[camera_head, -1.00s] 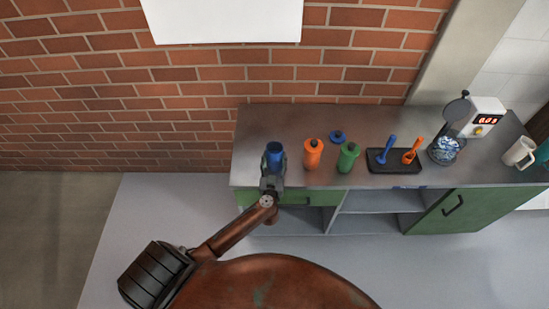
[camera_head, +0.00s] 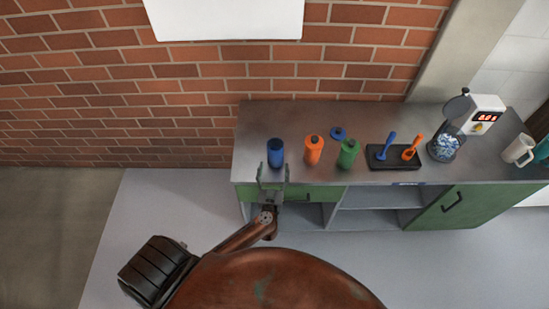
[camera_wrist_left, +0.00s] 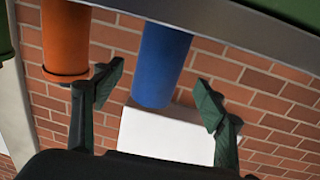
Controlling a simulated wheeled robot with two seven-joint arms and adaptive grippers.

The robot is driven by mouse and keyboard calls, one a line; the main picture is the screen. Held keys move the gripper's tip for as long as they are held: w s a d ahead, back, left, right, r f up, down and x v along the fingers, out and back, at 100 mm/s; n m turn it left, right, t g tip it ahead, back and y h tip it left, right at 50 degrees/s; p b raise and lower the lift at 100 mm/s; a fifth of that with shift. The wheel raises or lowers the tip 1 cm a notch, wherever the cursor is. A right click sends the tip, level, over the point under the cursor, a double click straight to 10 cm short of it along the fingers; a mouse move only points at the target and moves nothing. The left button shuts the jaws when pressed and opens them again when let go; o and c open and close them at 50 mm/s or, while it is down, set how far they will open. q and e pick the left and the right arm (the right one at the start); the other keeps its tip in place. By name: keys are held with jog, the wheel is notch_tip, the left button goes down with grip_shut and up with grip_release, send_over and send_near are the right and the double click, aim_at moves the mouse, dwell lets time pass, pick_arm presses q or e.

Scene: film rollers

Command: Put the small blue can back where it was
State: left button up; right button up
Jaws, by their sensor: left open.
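The small blue can (camera_head: 276,151) stands upright and open-topped near the left end of the counter. My left gripper (camera_head: 274,173) is open at the counter's front edge, just in front of the can. In the left wrist view, which looks upside down, the blue can (camera_wrist_left: 161,65) appears between the spread fingers of the left gripper (camera_wrist_left: 161,88), with visible gaps on both sides. My right gripper is not in view.
An orange bottle (camera_head: 313,152) and a green bottle (camera_head: 348,155) stand right of the can.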

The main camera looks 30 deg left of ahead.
pick_arm(q)
jog(key=shift+v, duration=2.1)
